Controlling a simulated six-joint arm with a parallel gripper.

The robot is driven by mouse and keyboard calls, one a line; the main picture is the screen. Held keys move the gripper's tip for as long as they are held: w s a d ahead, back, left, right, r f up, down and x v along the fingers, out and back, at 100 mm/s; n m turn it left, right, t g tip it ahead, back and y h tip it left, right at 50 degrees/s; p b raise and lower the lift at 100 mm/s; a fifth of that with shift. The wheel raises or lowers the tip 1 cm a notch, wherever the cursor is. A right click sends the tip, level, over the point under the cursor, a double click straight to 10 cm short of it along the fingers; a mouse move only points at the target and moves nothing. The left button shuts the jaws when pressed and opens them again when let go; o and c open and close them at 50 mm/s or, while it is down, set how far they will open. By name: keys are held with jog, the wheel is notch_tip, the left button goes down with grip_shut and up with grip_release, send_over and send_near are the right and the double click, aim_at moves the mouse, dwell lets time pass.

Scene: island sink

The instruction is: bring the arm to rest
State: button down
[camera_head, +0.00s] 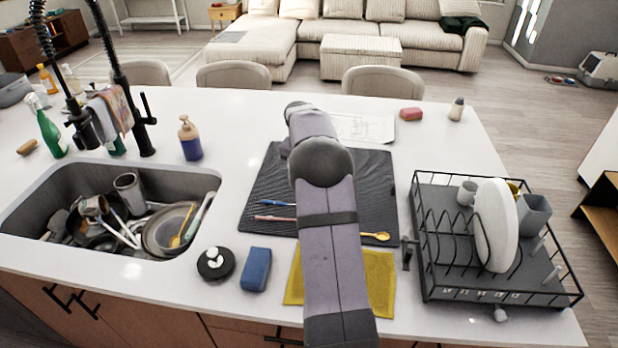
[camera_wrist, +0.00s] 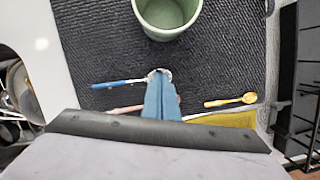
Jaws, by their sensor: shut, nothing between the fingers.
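My arm reaches from the bottom of the head view up over the dark ribbed mat (camera_head: 377,185) and hides my gripper there. In the wrist view my gripper (camera_wrist: 160,76) shows as narrow blue-grey fingers, shut and empty, over the mat (camera_wrist: 95,45). A pale green cup (camera_wrist: 167,18) stands upright on the mat just beyond the fingertips, apart from them in the picture; the arm hides it in the head view.
On the mat lie a blue-handled utensil (camera_head: 278,203), a pink-handled one (camera_head: 275,218) and a yellow spoon (camera_head: 375,236). A yellow cloth (camera_head: 380,285) lies in front. The dish rack (camera_head: 435,292) stands right. The sink (camera_head: 40,190) holds piled dishes. Countertop beyond the mat is mostly clear.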

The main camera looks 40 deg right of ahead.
jog(key=shift+b+v, duration=0.35)
jog(key=shift+v, duration=1.6)
